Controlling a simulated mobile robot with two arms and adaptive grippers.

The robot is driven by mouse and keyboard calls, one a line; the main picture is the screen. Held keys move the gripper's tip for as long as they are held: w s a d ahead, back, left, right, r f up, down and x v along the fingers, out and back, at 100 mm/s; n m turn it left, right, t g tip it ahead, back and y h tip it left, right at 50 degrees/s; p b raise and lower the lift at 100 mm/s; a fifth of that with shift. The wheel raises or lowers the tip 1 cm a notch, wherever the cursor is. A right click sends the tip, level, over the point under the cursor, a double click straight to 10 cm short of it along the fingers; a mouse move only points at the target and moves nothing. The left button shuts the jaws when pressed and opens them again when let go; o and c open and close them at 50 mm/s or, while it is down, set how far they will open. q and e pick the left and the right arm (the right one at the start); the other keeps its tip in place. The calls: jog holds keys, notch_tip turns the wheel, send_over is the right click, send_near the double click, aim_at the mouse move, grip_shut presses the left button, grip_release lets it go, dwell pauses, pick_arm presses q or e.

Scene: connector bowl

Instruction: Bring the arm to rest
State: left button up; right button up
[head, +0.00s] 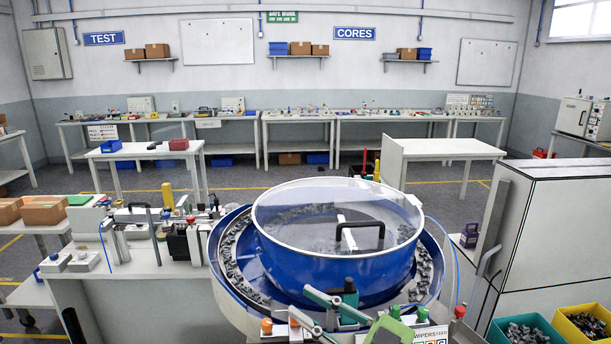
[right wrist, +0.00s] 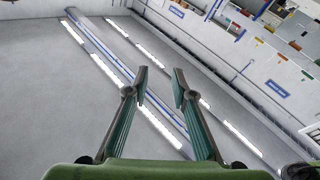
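My right gripper (head: 300,302) shows at the bottom centre of the head view, in front of the blue bowl feeder. Its green body and fingers overlap the feeder's near edge in the picture; I cannot tell their exact distance from it. In the right wrist view the two fingers of the right gripper (right wrist: 160,76) stand apart with nothing between them. Behind them are the ceiling and its light strips, so the gripper points upward. My left gripper is not in view.
The blue bowl feeder (head: 322,262) has a clear lid with a black handle (head: 360,237). A grey cabinet (head: 558,225) stands at right, with green (head: 500,328) and yellow (head: 566,320) bins of parts below it. A bench with fixtures (head: 140,262) is at left.

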jog(key=w+d+f+m+t+h, duration=0.25)
jog(key=d+m+t+h, duration=0.65)
jog(key=d+m+h, duration=0.45)
jog(key=s+d+f+m+g+h, duration=0.1)
jog(key=s+d+f+g+h, duration=0.25)
jog(key=f, duration=0.25)
jog(key=s+d+f+m+g+h, duration=0.2)
jog(key=d+f, duration=0.2)
jog(key=f, duration=0.2)
jog(key=s+a+f+n+g+y, duration=0.15)
jog(key=s+f+g, duration=0.35)
jog(key=s+f, duration=0.5)
jog(key=s+f+n+g+y, duration=0.15)
jog(key=s+f+g, duration=0.45)
jog(key=s, duration=0.8)
notch_tip(320, 180, down, 27)
jog(key=h+b, duration=0.1)
jog(key=b, duration=0.2)
jog(key=s+d+f+g+b, duration=0.1)
jog(key=s+f, duration=0.8)
jog(key=f, duration=0.2)
jog(key=s+d+f+g+b, duration=0.1)
jog(key=s+d+f+b, duration=0.1)
jog(key=s+f, duration=0.7)
jog(key=shift+s+f+n+b, duration=0.15)
jog(key=shift+f+n+b, duration=0.25)
jog(key=shift+f, duration=0.55)
